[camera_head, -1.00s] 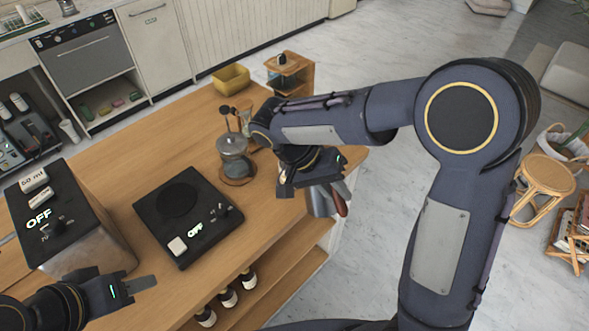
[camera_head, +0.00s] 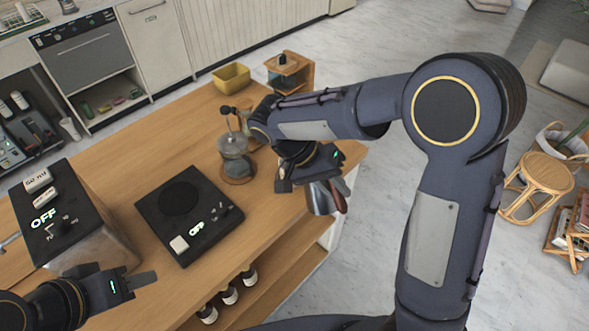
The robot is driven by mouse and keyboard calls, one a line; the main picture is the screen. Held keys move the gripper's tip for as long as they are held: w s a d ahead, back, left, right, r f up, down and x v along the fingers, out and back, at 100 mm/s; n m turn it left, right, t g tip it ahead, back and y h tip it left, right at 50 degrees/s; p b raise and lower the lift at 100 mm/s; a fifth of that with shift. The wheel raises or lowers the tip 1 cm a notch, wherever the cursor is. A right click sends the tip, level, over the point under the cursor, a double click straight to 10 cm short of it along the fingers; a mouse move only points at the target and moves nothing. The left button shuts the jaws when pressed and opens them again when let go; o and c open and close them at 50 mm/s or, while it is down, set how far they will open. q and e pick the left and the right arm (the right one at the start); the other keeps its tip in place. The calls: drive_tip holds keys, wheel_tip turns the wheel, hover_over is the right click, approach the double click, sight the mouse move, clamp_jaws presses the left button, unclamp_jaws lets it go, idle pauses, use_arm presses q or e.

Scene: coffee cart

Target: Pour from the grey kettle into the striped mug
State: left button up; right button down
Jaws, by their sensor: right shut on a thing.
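My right gripper (camera_head: 325,182) is shut on a grey metal vessel with a brown-red handle, which looks like the grey kettle (camera_head: 319,203). It hangs by the front right edge of the wooden counter, and the gripper and arm hide much of it. I cannot tell how far it is tilted. My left gripper (camera_head: 140,281) is at the lower left, beside the dark box machine and apart from any object. Its fingers overlap in this view, so their opening cannot be told. I cannot make out a striped mug.
A black hot plate (camera_head: 190,213) reading OFF sits mid-counter. A glass press (camera_head: 236,158) stands on a round mat behind my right gripper. A dark box machine (camera_head: 62,215) stands at left. A yellow bin (camera_head: 231,77) and wooden stand (camera_head: 289,74) are at the back.

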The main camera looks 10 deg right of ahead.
drive_tip(key=shift+r, duration=0.1)
drive_tip(key=shift+w+r+p, duration=0.15)
drive_tip(key=shift+r+p, duration=0.2)
drive_tip(key=shift+p, duration=0.4)
drive_tip(key=shift+r, duration=0.1)
drive_tip(key=shift+w+a+r+g+h+p, duration=0.15)
drive_tip(key=shift+r+g+p, duration=0.1)
drive_tip(key=shift+p, duration=0.3)
drive_tip(key=shift+w+d+r+g+h+p, duration=0.15)
drive_tip(key=shift+r+g+p, duration=0.1)
drive_tip(key=shift+p, duration=0.25)
drive_tip(key=shift+a, duration=0.1)
drive_tip(key=shift+s+f, duration=0.1)
idle(1.5)
drive_tip(key=shift+s+f+t+b, duration=0.2)
drive_tip(key=shift+f+b, duration=0.25)
drive_tip(key=shift+b, duration=0.35)
drive_tip(key=shift+s+f+t+b, duration=0.1)
drive_tip(key=shift+f+t+b, duration=0.3)
drive_tip(key=shift+b, duration=0.4)
drive_tip(key=shift+w+r+g+p, duration=0.15)
drive_tip(key=shift+r+g+p, duration=0.2)
drive_tip(key=shift+p, duration=0.4)
